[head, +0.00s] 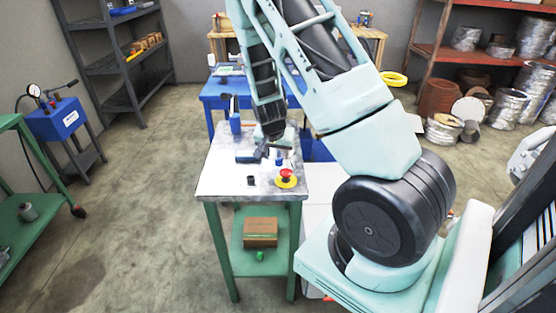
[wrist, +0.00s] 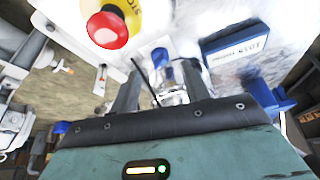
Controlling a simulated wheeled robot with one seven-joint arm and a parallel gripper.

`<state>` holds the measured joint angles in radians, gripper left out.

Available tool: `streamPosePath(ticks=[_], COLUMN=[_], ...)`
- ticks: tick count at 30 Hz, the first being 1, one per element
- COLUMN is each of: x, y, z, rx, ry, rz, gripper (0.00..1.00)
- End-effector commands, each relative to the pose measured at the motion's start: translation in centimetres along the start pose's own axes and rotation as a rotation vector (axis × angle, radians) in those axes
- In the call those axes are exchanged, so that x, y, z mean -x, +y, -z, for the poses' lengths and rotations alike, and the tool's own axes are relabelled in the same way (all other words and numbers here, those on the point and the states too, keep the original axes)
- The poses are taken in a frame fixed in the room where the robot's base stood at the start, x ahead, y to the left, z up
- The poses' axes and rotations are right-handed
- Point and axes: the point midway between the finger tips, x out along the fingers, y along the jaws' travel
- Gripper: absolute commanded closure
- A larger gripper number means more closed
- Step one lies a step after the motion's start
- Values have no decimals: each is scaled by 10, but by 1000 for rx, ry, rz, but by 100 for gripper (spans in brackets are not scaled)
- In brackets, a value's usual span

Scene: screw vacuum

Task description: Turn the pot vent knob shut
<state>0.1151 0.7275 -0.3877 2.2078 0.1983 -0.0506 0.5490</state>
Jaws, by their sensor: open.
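A small blue knob (wrist: 161,56) on a pale metal fitting (wrist: 172,95) shows between my fingers in the wrist view; I take it for the pot vent knob. My gripper (wrist: 160,72) is open, with one finger on each side of the knob and fitting. I cannot tell whether a finger touches them. In the head view my gripper (head: 268,148) is low over the white bench top (head: 222,180), and a small blue part (head: 279,161) shows close by it. The knob's turn position is too small to read.
A red stop button on a yellow base (head: 286,177) stands at the bench's front right; it is large at upper left in the wrist view (wrist: 107,30). A blue labelled box (wrist: 236,48) is at right. A small black part (head: 251,180) is on the bench. Its front left is clear.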

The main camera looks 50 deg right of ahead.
Motion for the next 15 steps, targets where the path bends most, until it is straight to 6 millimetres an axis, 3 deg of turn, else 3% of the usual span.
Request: streamPosePath(ticks=[6,15], x=[-32,-44], y=[0,0], z=[0,0], rx=[1,0], ry=[-1,-1], rz=[-1,1], gripper=[53,53])
